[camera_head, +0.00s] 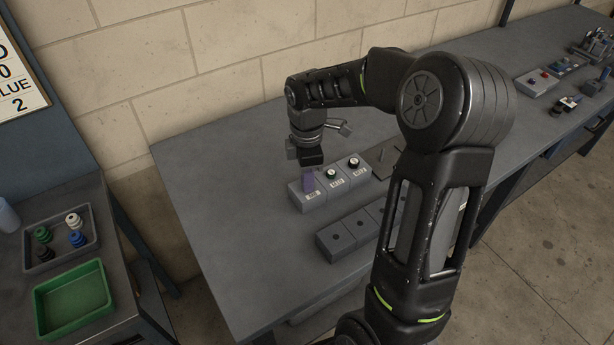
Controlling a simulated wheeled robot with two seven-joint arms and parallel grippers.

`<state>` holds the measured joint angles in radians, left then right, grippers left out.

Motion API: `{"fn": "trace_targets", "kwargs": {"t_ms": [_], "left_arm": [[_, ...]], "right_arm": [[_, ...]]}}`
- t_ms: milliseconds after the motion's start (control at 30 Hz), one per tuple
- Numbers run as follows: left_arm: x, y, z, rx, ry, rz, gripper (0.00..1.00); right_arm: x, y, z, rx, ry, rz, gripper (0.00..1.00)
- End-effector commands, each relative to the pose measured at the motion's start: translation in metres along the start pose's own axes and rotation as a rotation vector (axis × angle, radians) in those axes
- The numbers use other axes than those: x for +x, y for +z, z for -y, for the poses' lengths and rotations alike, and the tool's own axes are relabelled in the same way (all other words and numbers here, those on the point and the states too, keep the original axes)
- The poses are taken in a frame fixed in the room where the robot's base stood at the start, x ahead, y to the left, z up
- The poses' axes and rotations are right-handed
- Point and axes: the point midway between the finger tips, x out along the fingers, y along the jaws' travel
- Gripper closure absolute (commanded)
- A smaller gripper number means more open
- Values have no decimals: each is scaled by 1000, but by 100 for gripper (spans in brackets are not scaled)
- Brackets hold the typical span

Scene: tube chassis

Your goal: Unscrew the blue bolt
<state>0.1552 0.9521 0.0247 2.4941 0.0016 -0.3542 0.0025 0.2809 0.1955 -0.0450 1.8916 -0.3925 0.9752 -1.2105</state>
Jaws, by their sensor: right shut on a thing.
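My right gripper (309,167) points down at the leftmost block (311,200) of a grey row on the middle table. It is shut at the top of that block, where a purple-blue piece (309,181) shows below the jaws. The blue bolt at this spot is mostly hidden, and I cannot tell how far it is screwed in. To the right, a green-ringed bolt (331,174) and a black and white bolt (353,163) stand upright in the same row. Another blue bolt (77,238) stands in a dark tray at the left. My left gripper is not in view.
A second grey block row with dark holes (336,238) lies in front, partly behind my right arm. On the left bench, the dark tray (34,266) holds several bolts, and a green bin (73,326) looks empty. The table's left part is clear. Other fixtures (538,82) stand far right.

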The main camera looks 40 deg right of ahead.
Motion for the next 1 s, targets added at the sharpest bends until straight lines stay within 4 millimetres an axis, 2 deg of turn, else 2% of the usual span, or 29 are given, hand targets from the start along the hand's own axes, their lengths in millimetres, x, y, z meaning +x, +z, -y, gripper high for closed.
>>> {"fn": "trace_targets", "kwargs": {"t_ms": [167,467,833,1000], "left_arm": [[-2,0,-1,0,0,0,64],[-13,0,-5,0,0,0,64],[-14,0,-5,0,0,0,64],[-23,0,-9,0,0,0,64]], "right_arm": [[2,0,2,-52,-8,1,100],[1,0,3,-423,-10,0,100],[2,0,3,-474,-10,-1,100],[-1,0,3,-671,-11,-3,100]]}}
